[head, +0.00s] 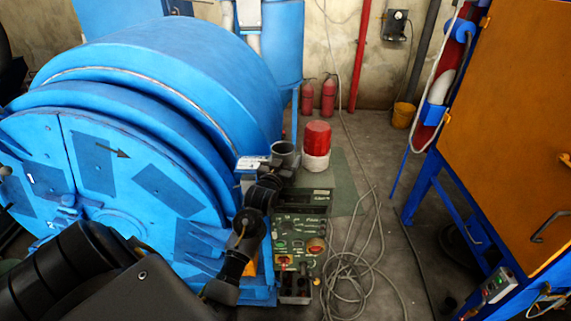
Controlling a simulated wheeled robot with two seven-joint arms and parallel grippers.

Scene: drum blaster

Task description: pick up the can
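A red can with a white lower part (317,141) stands upright on the floor side of the control box, beside the blue drum. My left arm comes in from the lower left, and its black forearm reaches up in front of the drum. My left gripper (272,163) is at the forearm's far end, just left of the can and a little nearer to me. A dark grey, round, hollow-looking part (285,152) shows there; I cannot tell whether it belongs to the gripper. The fingers are not clear, nor whether they touch the can. My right gripper is not in view.
The large blue drum machine (170,80) fills the left. A green control box (300,235) with buttons stands in front of the can. Loose grey cable (350,275) lies on the floor. An orange cabinet on a blue frame (525,120) stands right.

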